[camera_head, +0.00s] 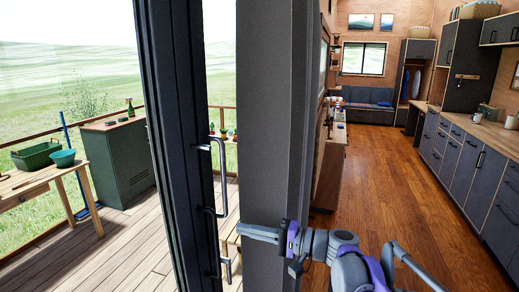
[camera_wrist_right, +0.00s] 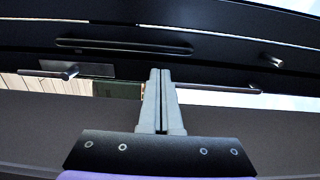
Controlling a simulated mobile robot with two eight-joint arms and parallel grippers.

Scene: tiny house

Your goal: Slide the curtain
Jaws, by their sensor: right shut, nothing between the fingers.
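No hanging cloth that I can clearly call a curtain shows. A tall, plain dark-grey upright panel (camera_head: 265,110) stands in the middle of the head view; I cannot tell whether it is the curtain or a wall end. My right gripper (camera_head: 240,230) is shut and empty, its pale fingers pointing left across the lower part of this panel. In the wrist view its fingers (camera_wrist_right: 160,72) are together, pointing toward a dark frame with a long bar handle (camera_wrist_right: 125,47). Contact cannot be told. My left gripper is not in view.
A black door frame (camera_head: 170,120) with a metal handle (camera_head: 222,175) stands left of the panel. Beyond it is a deck with a wooden table (camera_head: 40,178) and green cabinet (camera_head: 120,160). Right is a room with clear wooden floor (camera_head: 390,180) and dark kitchen cabinets (camera_head: 460,160).

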